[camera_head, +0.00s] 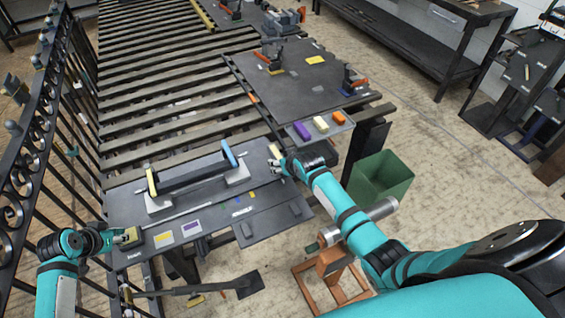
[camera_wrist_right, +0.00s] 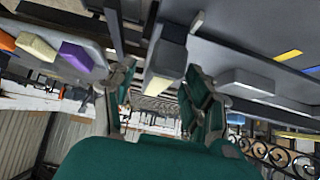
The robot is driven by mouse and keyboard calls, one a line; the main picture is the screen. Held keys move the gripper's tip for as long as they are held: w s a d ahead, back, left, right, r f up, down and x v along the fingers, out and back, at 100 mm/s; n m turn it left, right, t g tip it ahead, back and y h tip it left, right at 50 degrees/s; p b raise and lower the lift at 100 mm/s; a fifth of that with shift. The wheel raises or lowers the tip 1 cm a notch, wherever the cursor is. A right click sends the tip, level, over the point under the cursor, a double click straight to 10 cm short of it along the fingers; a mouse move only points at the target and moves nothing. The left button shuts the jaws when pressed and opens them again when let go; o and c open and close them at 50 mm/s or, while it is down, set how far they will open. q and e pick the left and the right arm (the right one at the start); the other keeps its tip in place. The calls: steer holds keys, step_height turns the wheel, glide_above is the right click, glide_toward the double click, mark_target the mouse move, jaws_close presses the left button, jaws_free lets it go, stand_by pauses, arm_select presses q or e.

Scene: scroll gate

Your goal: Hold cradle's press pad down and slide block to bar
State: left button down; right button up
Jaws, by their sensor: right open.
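The cradle is a long dark bar (camera_head: 193,175) between a yellow end plate (camera_head: 151,182) and a blue end plate (camera_head: 229,154), resting on grey feet on the dark board (camera_head: 215,205). My left gripper (camera_head: 121,237) is at the board's left end, at an olive-yellow pad (camera_head: 133,235); whether its fingers touch the pad or are shut is unclear. My right gripper (camera_head: 274,167) is open at the board's right end.
A tray (camera_head: 340,127) with purple, cream and orange blocks lies beyond my right gripper. A green bin (camera_head: 382,178) stands right of the table. An iron scroll gate (camera_head: 45,110) runs along the left. Yellow and purple labels lie on the board.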

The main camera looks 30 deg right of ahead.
steer(key=shift+w+f, duration=0.1)
jaws_close()
stand_by(0.4)
